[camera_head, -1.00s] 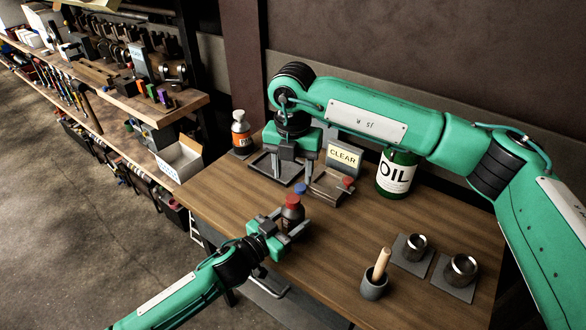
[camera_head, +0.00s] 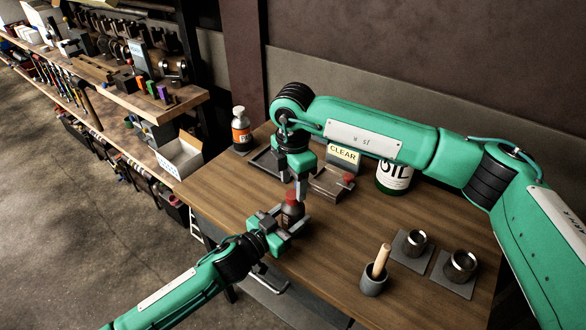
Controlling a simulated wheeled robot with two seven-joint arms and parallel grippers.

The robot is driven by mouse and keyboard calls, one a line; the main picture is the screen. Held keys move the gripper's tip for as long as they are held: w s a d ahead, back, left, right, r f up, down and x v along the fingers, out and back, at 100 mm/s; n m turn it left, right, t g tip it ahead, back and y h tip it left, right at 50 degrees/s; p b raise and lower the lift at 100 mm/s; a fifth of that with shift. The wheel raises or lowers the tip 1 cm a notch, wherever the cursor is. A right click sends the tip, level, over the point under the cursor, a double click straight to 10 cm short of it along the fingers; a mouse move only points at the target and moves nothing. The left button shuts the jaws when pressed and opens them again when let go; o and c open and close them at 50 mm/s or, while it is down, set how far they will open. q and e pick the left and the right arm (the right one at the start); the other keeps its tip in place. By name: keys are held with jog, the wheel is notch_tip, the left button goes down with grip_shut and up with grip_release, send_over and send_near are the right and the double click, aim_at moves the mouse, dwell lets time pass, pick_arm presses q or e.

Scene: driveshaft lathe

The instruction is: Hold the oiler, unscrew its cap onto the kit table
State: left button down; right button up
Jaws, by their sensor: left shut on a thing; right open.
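The oiler, a dark bottle (camera_head: 291,213) with a red cap (camera_head: 290,197), stands upright over the kit table's front left part. My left gripper (camera_head: 290,221) is shut around its body. My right gripper (camera_head: 299,186) is open and points down right at the cap; its fingers partly overlap it in view, and I cannot tell whether they touch it. The wooden kit table (camera_head: 330,240) is bare to the right of the oiler.
A grey tray (camera_head: 264,162) lies behind my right gripper. A small box with a red knob (camera_head: 348,178), a CLEAR sign (camera_head: 343,155) and a green OIL can (camera_head: 393,178) are at the back. An orange-labelled bottle (camera_head: 241,133) is back left. Metal cups (camera_head: 461,266) and a pestle pot (camera_head: 374,283) stand right.

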aim_at(293, 194)
jog(key=shift+f, duration=1.7)
jog(key=c, duration=1)
